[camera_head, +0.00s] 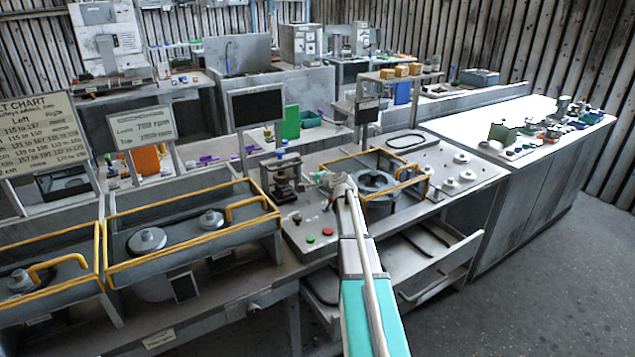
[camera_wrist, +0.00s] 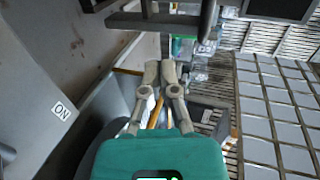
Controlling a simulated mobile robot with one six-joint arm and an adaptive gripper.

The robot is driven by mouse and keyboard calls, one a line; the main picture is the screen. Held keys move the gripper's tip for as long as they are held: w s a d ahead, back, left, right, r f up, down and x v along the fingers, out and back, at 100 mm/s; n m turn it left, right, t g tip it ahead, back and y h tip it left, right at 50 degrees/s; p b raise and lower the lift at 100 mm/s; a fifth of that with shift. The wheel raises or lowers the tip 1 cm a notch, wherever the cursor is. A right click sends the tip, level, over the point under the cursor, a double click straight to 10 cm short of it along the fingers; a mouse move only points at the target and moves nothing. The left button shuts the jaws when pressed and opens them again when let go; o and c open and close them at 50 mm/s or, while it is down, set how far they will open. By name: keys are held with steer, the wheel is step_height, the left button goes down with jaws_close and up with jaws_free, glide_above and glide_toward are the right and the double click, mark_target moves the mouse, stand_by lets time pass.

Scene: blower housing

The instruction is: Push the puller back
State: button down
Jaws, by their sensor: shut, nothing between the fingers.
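My gripper (camera_head: 328,180) is at the middle workbench, between a dark metal fixture (camera_head: 283,175) on its left and a round housing (camera_head: 374,182) inside a yellow-framed station on its right. I cannot tell for certain which part is the puller. In the wrist view my gripper (camera_wrist: 160,68) has its two pale fingertips together, with nothing held between them. Grey panels and yellow bars lie around and beyond the fingers there. Whether the fingertips touch anything is not clear.
Yellow-railed stations (camera_head: 190,245) stand to the left. A black monitor (camera_head: 257,106) rises behind. An open drawer (camera_head: 435,270) juts out below right. Free floor (camera_head: 540,270) lies at the right.

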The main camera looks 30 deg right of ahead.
mark_target(299, 170)
steer(key=x, duration=0.5)
steer(key=b+x, duration=0.1)
steer(key=x, duration=0.1)
steer(key=shift+w+d+r, duration=0.1)
steer(key=shift+w+r, duration=0.2)
steer(key=shift+w, duration=0.55)
steer(key=shift+w, duration=0.1)
steer(key=w, duration=1.3)
steer(key=shift+a, duration=0.25)
steer(key=shift+r, duration=0.15)
